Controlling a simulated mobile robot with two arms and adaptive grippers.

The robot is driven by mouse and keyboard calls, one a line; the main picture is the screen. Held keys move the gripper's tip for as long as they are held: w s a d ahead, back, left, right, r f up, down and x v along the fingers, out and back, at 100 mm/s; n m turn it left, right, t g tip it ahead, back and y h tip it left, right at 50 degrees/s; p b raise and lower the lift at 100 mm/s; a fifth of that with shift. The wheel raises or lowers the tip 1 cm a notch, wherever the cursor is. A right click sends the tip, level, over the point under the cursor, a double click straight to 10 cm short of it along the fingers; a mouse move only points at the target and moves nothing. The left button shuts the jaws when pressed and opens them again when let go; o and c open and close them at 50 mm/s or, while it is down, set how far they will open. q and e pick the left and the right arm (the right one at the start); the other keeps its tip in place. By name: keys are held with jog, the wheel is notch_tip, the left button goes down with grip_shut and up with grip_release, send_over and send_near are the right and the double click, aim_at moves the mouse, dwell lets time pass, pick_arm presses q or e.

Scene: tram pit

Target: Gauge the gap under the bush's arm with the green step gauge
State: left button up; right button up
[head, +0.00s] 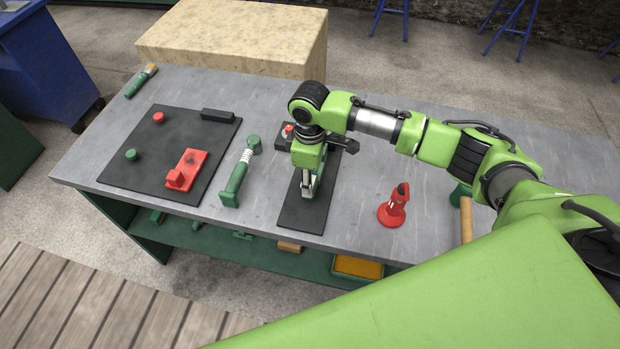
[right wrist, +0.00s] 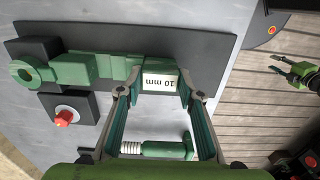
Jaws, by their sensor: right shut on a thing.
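My right gripper (right wrist: 158,92) is shut on the green step gauge (right wrist: 88,69), around its end marked "10 mm". The gauge lies lengthwise over a dark plate (right wrist: 205,52), its ring end away from the fingers. I cannot tell whether it touches the plate. In the head view my right gripper (head: 308,188) points down over that plate (head: 300,214), and the arm mostly hides the gauge. A dark block with a red knob (right wrist: 65,117) stands beside the gauge. I cannot tell which part is the bush's arm. My left gripper (right wrist: 287,68) shows in the wrist view, fingers apart and empty.
A green tool with a pale spring (head: 238,175) lies left of the plate. A red stand (head: 393,210) is on the right. A stone-like block (head: 235,38) is behind.

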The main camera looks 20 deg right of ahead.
jog(key=shift+s+a+r+p, duration=0.1)
jog(key=shift+s+a+p, duration=0.1)
jog(key=shift+p, duration=0.2)
jog(key=shift+s+a+p, duration=0.65)
jog(key=shift+s+p, duration=0.3)
jog(key=shift+s, duration=0.05)
jog(key=shift+s+a+p, duration=0.6)
jog(key=shift+s+p, duration=0.35)
jog(key=shift+s+a+p, duration=0.55)
jog(key=shift+s+a, duration=0.2)
jog(key=shift+s, duration=0.35)
jog(key=shift+w+r, duration=0.1)
jog(key=shift+r, duration=2.8)
